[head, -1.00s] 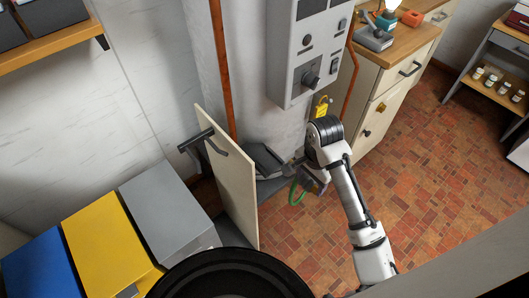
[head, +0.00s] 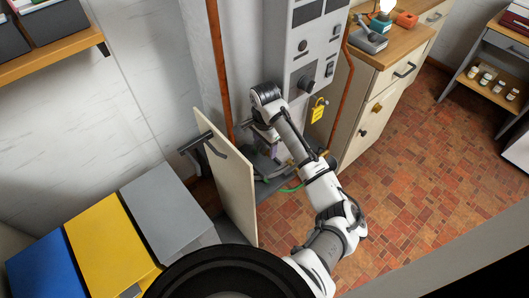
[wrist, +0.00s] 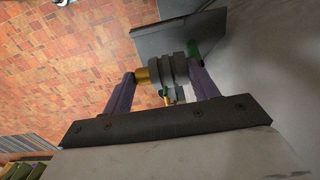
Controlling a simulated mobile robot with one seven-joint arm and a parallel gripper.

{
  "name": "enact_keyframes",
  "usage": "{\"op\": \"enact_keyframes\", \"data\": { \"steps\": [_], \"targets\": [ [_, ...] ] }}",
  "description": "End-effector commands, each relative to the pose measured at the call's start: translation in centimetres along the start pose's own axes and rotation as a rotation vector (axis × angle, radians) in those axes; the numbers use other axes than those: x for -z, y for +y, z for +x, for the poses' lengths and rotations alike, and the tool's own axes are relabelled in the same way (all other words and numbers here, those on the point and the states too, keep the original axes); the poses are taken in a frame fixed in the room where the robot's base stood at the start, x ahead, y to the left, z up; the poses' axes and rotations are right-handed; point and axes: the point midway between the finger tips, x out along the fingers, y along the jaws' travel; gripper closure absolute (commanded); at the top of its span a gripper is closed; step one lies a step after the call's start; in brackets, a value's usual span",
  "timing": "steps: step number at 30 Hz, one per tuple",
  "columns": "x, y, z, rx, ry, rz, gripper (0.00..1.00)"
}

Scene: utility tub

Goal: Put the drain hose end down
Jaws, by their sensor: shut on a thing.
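My gripper (wrist: 163,68) is shut on the drain hose end (wrist: 166,72), a dark ribbed collar with a brass-coloured tip and a bit of green hose (wrist: 193,50) at its other side. The purple-grey fingers press it from both sides. In the head view my gripper (head: 264,138) hangs below my wrist, between the open cream door and the grey wall unit, partly hidden by my arm. The green hose (head: 290,188) shows low, close to the floor. The held end itself cannot be made out clearly there.
The cream door (head: 230,185) stands open left of my gripper. A grey plate (wrist: 180,35) lies close beyond the held end. Tiled floor (head: 420,170) is clear at right.

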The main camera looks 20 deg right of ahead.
Motion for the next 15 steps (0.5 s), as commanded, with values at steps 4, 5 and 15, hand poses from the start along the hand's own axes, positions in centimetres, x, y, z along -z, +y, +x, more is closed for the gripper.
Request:
{"op": "enact_keyframes", "data": {
  "steps": [4,5,15],
  "targets": [
    [0.1,0.2,1.6,-0.001,-0.001,0.003,0.68],
    [0.1,0.2,1.8,-0.001,-0.001,0.002,0.68],
    [0.1,-0.1,5.5,-0.002,0.002,0.001,0.68]
  ]
}}
